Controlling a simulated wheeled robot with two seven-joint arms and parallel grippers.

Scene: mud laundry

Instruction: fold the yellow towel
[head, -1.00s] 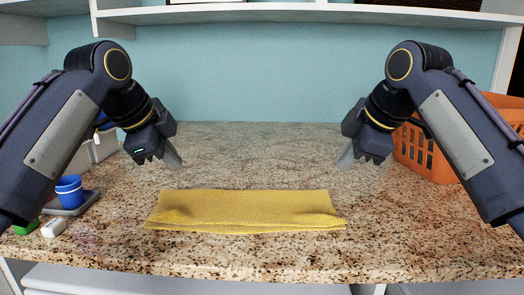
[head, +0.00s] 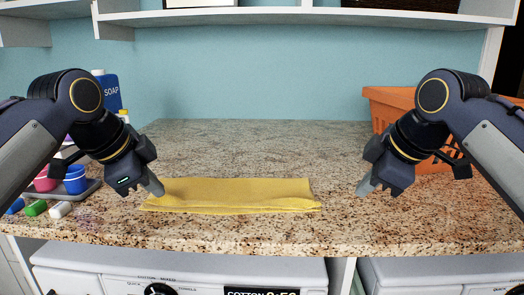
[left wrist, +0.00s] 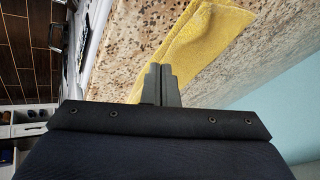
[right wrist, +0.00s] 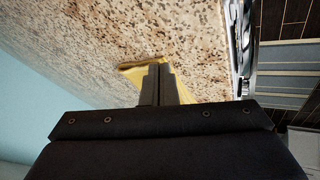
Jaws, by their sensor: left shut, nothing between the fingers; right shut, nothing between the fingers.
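The yellow towel (head: 240,194) lies on the granite counter as a long folded strip, with layered edges along its front and right end. In the left wrist view the towel (left wrist: 207,38) stretches away beyond the fingers. My left gripper (head: 158,190) is shut and empty at the towel's left end; whether it touches the cloth I cannot tell. My right gripper (head: 362,190) is shut and empty, to the right of the towel and apart from it. In the right wrist view part of the towel (right wrist: 143,66) shows behind the fingers.
An orange basket (head: 390,100) stands at the back right. A blue soap bottle (head: 110,92), a tray (head: 92,186) with cups and several small coloured items are at the left. White machines (head: 90,285) sit below the counter's front edge. The counter behind the towel is clear.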

